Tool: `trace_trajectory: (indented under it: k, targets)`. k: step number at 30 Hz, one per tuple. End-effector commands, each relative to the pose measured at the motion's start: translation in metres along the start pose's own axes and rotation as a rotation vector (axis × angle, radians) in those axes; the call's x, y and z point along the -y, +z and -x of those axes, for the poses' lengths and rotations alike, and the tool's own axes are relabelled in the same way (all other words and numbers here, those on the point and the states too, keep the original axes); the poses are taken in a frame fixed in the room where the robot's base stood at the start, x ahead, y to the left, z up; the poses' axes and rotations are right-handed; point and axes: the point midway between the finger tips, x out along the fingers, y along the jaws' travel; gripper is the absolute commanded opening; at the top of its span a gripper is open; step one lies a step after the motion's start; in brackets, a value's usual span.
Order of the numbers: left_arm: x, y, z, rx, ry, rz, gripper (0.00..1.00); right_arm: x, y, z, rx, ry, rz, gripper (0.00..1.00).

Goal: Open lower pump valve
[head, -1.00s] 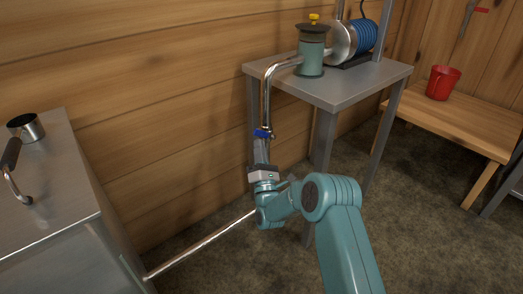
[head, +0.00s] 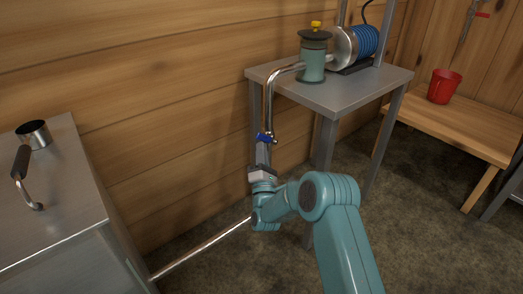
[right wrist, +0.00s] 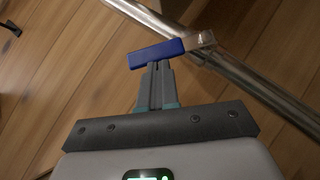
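The valve's blue lever (head: 265,138) sits on the steel pipe (head: 269,100) that drops from the pump. In the right wrist view the blue lever (right wrist: 156,53) sticks out sideways from the pipe (right wrist: 262,88), at an angle to it, with a metal mount at its right end. My right gripper (head: 263,153) is just below the lever in the head view. In the right wrist view its fingers (right wrist: 159,66) are together, with their tips at the lever's underside; they seem to touch it, not straddle it. My left gripper is not in view.
The green pump (head: 312,62) with a yellow knob stands on a grey metal table (head: 345,92). A steel cabinet (head: 50,205) with a handled ladle is at the left. A wooden bench (head: 455,125) with a red bucket (head: 443,86) is at the right. The plank wall is close behind the pipe.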

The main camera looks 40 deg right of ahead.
Motion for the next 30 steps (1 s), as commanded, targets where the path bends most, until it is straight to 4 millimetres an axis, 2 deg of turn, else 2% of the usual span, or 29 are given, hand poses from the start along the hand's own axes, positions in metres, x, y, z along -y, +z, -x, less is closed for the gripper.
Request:
trace_trajectory:
  k: [9,12,17,30]
  targets:
    - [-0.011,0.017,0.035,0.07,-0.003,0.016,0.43,-0.014,0.011,-0.011,0.001,-0.234,-0.237,0.0]
    - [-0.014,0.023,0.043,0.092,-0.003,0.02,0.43,-0.014,0.015,-0.014,0.002,-0.228,-0.229,0.0]
    - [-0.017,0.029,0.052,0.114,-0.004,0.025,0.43,-0.017,0.021,-0.021,0.001,-0.226,-0.228,0.0]
    - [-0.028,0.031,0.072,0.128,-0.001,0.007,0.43,-0.019,0.036,-0.036,0.001,-0.409,-0.411,0.0]
